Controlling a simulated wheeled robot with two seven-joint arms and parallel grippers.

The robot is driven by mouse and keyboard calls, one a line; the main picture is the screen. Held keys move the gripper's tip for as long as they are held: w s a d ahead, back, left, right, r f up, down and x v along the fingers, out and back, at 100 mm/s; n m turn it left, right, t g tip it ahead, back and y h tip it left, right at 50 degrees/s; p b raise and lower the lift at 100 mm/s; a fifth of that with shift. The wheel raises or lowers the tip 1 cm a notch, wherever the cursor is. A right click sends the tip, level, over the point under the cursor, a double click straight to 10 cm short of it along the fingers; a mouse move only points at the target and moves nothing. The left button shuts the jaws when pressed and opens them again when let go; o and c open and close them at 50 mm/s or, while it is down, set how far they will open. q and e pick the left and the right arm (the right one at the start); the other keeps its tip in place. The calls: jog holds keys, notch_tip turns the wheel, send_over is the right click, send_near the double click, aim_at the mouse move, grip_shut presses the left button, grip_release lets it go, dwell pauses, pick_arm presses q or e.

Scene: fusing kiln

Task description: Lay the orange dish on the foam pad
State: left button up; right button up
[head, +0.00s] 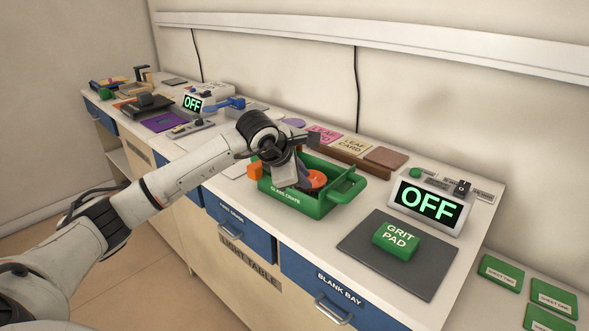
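The orange dish (318,179) lies in the green glass crate (318,207), partly hidden by my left gripper and the crate's rim. My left gripper (291,176) reaches down over the left part of the crate, close to the dish. Its fingertips are hidden, so I cannot tell whether they touch the dish or how far apart they are. A flat dark grey mat (368,261), which looks like the foam pad, lies right of the crate. A green grit pad (397,241) sits on it. My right gripper is out of view.
A small orange block (255,170) is at the crate's left side. An OFF display (430,204) stands behind the mat. Leaf cards (353,145) and a brown board (386,158) lie behind the crate. The mat's front and right parts are bare.

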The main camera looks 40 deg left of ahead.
pick_arm(q)
jog(key=v, duration=0.7)
jog(key=shift+b, duration=0.3)
jog(key=shift+r, duration=0.1)
